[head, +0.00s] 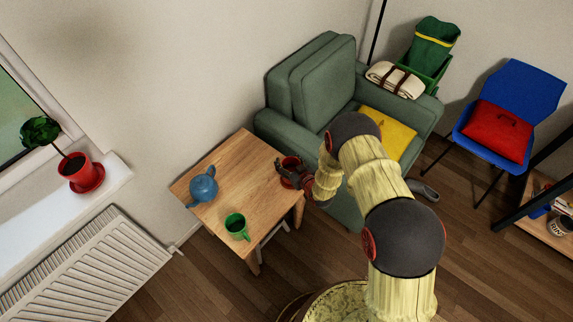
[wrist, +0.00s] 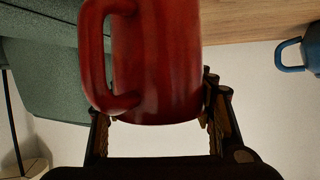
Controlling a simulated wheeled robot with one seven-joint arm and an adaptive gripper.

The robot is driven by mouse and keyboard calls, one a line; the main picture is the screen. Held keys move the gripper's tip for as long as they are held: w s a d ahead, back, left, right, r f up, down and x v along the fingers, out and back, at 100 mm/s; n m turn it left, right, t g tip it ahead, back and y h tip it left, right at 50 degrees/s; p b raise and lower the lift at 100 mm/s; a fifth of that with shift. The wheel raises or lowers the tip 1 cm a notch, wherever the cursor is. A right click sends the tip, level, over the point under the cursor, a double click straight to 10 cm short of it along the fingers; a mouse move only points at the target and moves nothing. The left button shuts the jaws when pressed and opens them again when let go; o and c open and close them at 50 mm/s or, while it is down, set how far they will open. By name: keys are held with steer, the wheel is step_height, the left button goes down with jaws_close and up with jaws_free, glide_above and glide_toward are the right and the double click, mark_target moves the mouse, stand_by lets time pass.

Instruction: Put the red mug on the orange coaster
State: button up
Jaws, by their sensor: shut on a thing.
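The red mug (head: 291,162) is at the right edge of the wooden side table in the head view, partly covered by my gripper (head: 289,173). In the wrist view the mug (wrist: 158,62) fills the upper middle, with its handle at the left. My gripper (wrist: 157,112) has a dark finger on each side of the mug and is shut on it. I cannot tell whether the mug touches the table or hangs just above it. I cannot make out the orange coaster in either view; my arm covers part of the scene.
The wooden side table (head: 238,190) also holds a blue teapot (head: 204,187) at its left and a green mug (head: 237,226) near its front. Its middle is clear. A green armchair (head: 310,90) stands close behind and right. A radiator (head: 90,265) is at the left.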

steer(key=shift+f, duration=0.65)
steer(key=shift+f, duration=0.1)
steer(key=o, duration=1.5)
steer(key=shift+f, duration=0.1)
